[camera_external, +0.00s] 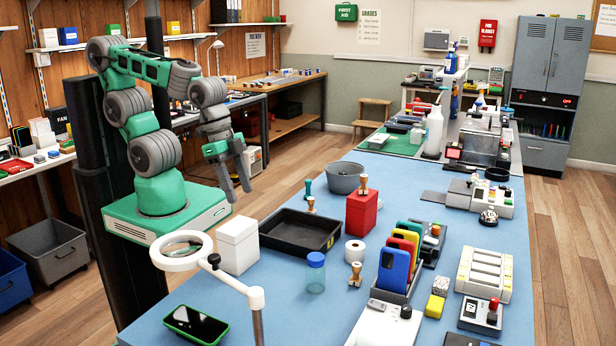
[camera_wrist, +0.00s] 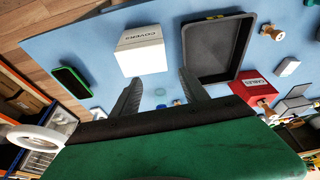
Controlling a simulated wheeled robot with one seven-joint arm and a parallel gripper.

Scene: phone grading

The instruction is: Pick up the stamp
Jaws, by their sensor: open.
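Several stamps stand on the blue table. One with a wooden handle (camera_external: 355,274) stands near the white roll in the external view. Another wooden-handled one (camera_external: 311,205) is at the black tray's far edge, and a third (camera_external: 363,184) shows at the top of the red box. A teal-handled one (camera_external: 308,188) is behind the tray. Which one the task means I cannot tell. In the wrist view a wooden stamp (camera_wrist: 271,31) lies beyond the tray's corner. My gripper (camera_external: 237,188) is open and empty, above the table's left edge, apart from the stamps; its fingers show in the wrist view (camera_wrist: 160,90).
The black tray (camera_external: 290,243), white box (camera_external: 237,246) and red box (camera_external: 361,214) stand between my gripper and the table's middle. A clear jar (camera_external: 316,273), phone rack (camera_external: 396,290), magnifier lamp (camera_external: 182,250) and green-edged phone (camera_external: 195,324) are nearer the camera. A grey bowl (camera_external: 345,178) is behind.

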